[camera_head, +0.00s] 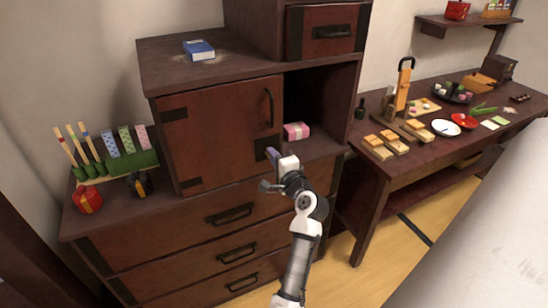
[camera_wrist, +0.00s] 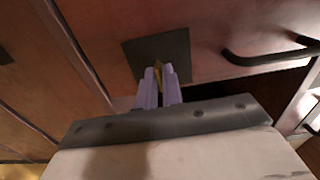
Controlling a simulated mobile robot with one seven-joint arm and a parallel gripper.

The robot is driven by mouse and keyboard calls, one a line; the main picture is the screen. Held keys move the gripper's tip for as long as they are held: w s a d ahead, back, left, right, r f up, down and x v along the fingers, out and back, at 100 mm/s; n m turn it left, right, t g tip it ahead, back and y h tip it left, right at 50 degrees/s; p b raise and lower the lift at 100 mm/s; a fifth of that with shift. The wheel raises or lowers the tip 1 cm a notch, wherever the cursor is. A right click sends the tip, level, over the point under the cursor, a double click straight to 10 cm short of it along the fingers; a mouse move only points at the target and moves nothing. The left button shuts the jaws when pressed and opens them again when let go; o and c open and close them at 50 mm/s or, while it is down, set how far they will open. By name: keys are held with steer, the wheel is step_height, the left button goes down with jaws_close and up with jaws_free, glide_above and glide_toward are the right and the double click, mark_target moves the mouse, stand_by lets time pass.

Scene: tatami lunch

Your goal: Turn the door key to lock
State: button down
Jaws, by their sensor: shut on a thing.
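The brass-yellow key (camera_wrist: 158,70) shows in the wrist view between my fingertips, at a dark square lock plate (camera_wrist: 178,48) on the cabinet door. My gripper (camera_wrist: 157,85) is shut on the key, with its pale purple fingers pointing at the plate. In the head view my gripper (camera_head: 273,155) is at the lower right corner of the reddish-brown door (camera_head: 215,130). The lock plate shows there only in part, and the key is hidden. The key's exact turn angle is hard to tell.
A black door handle (camera_head: 269,107) is above my gripper. An open compartment with a pink box (camera_head: 296,131) lies right of the door. A red gift box (camera_head: 87,198) stands on the chest at left. A table (camera_head: 390,165) with food stands at right.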

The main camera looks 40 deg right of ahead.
steer(key=shift+f, duration=0.1)
steer(key=shift+n+b, duration=8.4)
steer(key=shift+n, duration=0.4)
steer(key=c, duration=1.6)
jaws_free()
